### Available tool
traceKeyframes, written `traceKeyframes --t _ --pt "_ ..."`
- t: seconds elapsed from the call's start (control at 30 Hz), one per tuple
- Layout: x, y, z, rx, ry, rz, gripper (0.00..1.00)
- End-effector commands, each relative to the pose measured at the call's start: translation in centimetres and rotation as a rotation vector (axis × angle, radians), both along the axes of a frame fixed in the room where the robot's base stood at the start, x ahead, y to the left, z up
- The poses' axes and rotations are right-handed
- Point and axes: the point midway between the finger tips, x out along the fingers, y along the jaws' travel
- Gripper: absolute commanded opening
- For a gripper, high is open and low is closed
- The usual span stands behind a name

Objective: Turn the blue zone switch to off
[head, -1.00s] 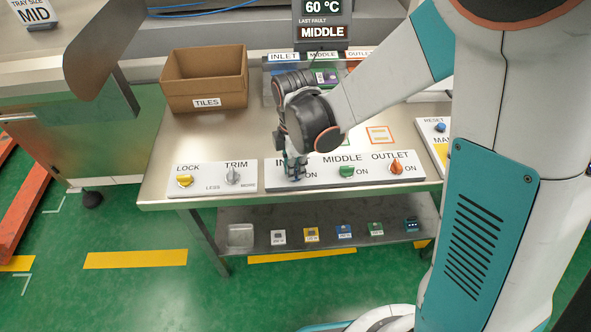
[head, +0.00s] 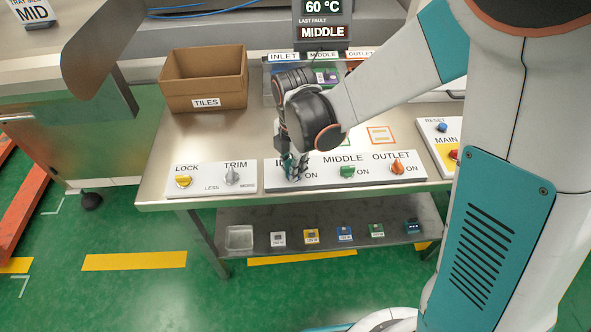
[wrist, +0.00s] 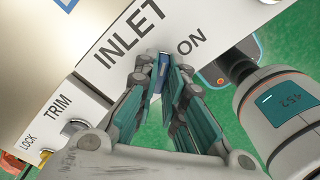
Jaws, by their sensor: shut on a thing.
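The blue zone switch (wrist: 164,60) sits on the white switch panel (wrist: 98,62), beside the INLET label and close to ON. My gripper (wrist: 165,68) is shut on it, with one finger on each side. In the head view my gripper (head: 295,172) reaches down to the left end of the panel (head: 325,179) and hides the blue switch there. The green MIDDLE switch (head: 347,171) and the orange OUTLET switch (head: 397,167) stand to the right on the same panel.
A panel to the left carries the yellow LOCK knob (head: 183,181) and grey TRIM knob (head: 232,176). A tile box (head: 205,80) stands behind. The blue RESET button (head: 442,127) is at the right. Several small parts lie on the lower shelf (head: 290,215).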

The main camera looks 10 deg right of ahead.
Motion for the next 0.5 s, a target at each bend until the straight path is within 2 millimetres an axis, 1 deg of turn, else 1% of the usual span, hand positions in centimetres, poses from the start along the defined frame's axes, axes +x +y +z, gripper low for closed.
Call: traceKeyframes --t 0.1,0.4,0.5 --pt "0.04 0.00 -0.07 0.000 0.000 0.078 0.00" --pt "0.04 0.00 0.00 0.000 0.000 0.097 0.00" --pt "0.04 0.00 -0.06 0.001 -0.001 0.144 0.00"
